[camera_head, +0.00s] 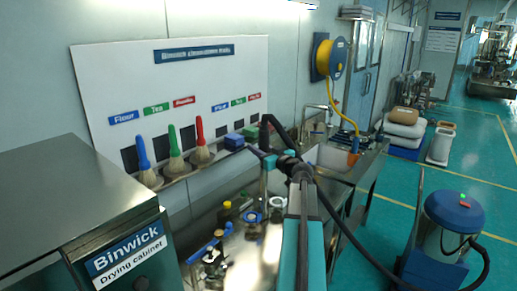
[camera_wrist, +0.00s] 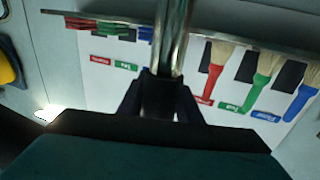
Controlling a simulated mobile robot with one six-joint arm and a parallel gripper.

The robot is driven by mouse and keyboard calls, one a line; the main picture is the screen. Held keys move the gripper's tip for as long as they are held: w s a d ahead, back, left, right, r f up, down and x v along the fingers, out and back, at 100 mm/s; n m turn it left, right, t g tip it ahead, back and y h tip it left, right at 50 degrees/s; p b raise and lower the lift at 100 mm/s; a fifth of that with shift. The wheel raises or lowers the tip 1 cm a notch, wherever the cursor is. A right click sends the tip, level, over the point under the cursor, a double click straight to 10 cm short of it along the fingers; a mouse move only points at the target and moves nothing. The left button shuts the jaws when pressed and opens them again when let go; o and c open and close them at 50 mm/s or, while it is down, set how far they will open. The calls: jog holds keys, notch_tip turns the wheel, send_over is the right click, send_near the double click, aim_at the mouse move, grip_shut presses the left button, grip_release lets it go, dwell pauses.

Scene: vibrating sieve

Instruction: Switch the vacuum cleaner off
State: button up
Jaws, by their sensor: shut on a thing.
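The vacuum cleaner (camera_head: 453,222) stands on the floor at the right of the head view, a pale drum with a blue lid. A small green spot (camera_head: 463,197) and a red spot (camera_head: 463,208) show on the lid; I cannot tell the switch's state. A dark hose (camera_head: 350,231) runs from it up to my arm. My gripper (camera_head: 284,160) is over the bench, away from the cleaner. In the wrist view its black jaws (camera_wrist: 165,96) are shut on a shiny metal tube (camera_wrist: 175,38), apparently the vacuum wand. The cleaner is outside the wrist view.
A steel bench (camera_head: 222,187) with small parts lies below my arm. A white tool board (camera_head: 175,85) with blue, green and red brushes stands behind. Open green floor (camera_head: 400,200) lies between bench and cleaner.

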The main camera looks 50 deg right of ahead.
jog(key=shift+f, duration=0.1)
dwell(0.3)
jog(key=o, duration=1)
jog(key=shift+o, duration=0.2)
jog(key=s+a+b, duration=0.2)
jog(key=s, duration=0.9)
jog(key=shift+s, duration=0.4)
jog(key=shift+a, duration=0.1)
